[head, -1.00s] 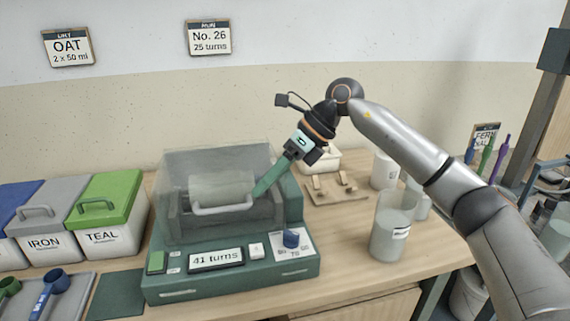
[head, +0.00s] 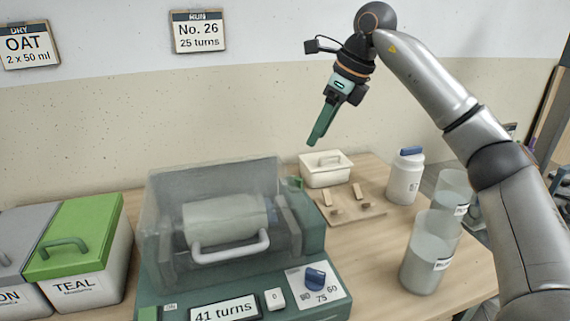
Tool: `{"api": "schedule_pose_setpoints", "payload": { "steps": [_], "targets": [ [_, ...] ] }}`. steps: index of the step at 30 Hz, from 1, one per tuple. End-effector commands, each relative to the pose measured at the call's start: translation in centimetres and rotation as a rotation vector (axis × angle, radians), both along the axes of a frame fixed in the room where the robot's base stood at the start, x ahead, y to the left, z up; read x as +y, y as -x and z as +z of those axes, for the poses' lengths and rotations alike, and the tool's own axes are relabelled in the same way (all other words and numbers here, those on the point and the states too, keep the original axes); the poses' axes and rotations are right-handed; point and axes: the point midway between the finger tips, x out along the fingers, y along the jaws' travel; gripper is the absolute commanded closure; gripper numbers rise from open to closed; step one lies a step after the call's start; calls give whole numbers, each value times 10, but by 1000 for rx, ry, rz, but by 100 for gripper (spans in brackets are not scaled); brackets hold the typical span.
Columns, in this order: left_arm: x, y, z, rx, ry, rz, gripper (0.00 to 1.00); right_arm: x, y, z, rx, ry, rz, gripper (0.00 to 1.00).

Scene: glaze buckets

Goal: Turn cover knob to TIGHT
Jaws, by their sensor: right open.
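A green machine (head: 245,282) stands on the bench with a clear cover (head: 165,230) over a pale jar (head: 225,215) with a white handle. A small green part (head: 296,183) shows at the back right of the cover; I cannot tell whether it is the cover knob, and no TIGHT mark is readable. My right gripper (head: 315,138) is open and empty, pointing down in the air above the machine's back right, apart from it. The blue dial (head: 316,277) on the front panel is marked with numbers such as 75 and 60. My left gripper is not in view.
A display (head: 224,310) reads 41 turns. A green-lidded TEAL bin (head: 80,240) stands left.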

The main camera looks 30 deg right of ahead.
Motion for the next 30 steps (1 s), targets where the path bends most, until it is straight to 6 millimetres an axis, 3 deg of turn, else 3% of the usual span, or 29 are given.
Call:
{"api": "schedule_pose_setpoints", "payload": {
  "steps": [5,15,21,30],
  "targets": [
    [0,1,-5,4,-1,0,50,3,-4,-12,1,0,0,52],
    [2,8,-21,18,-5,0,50,16,-25,-76,3,-1,3,52],
    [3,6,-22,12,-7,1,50,22,-35,-103,0,0,1,52],
    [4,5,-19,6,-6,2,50,25,-40,-116,-1,-2,1,52]
  ]
}}
